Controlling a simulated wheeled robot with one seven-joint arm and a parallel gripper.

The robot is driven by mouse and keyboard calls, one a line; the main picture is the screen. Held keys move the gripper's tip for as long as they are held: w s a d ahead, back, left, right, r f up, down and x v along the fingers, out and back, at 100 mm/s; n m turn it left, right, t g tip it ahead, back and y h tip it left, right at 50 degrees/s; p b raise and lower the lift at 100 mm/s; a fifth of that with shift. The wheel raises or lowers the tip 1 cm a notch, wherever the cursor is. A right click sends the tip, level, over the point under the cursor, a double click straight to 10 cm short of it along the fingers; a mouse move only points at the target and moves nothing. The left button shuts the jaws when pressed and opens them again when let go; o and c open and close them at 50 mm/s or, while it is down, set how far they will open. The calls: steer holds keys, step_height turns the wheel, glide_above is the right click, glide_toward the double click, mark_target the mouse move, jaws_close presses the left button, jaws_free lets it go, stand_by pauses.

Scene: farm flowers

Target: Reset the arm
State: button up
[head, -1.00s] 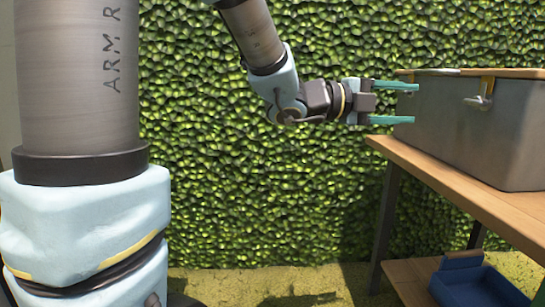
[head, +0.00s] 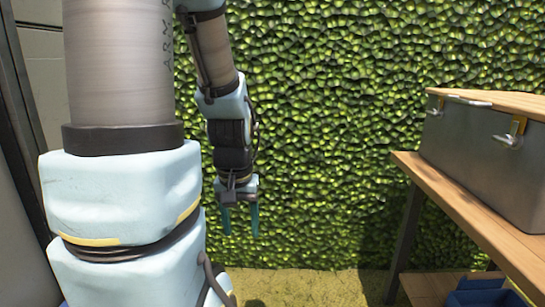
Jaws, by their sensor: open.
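My gripper (head: 240,222) hangs straight down at the end of my arm, left of the picture's middle. Its two teal fingers point at the ground and stand apart, with nothing between them. It is in front of the green hedge wall (head: 330,140) and well clear of the bench on the right. My arm's thick grey and pale blue links fill the left side of the view and cover part of the hedge.
A wooden bench (head: 445,205) stands on the right. A grey metal box (head: 465,150) with a wooden lid and latches sits on it. A blue bin (head: 485,290) is on the lower shelf, partly cut off. Grassy ground (head: 310,285) between my arm and the bench is clear.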

step_height(320, 180, up, 37)
steer(key=p, duration=3.5)
steer(key=shift+w, duration=0.1)
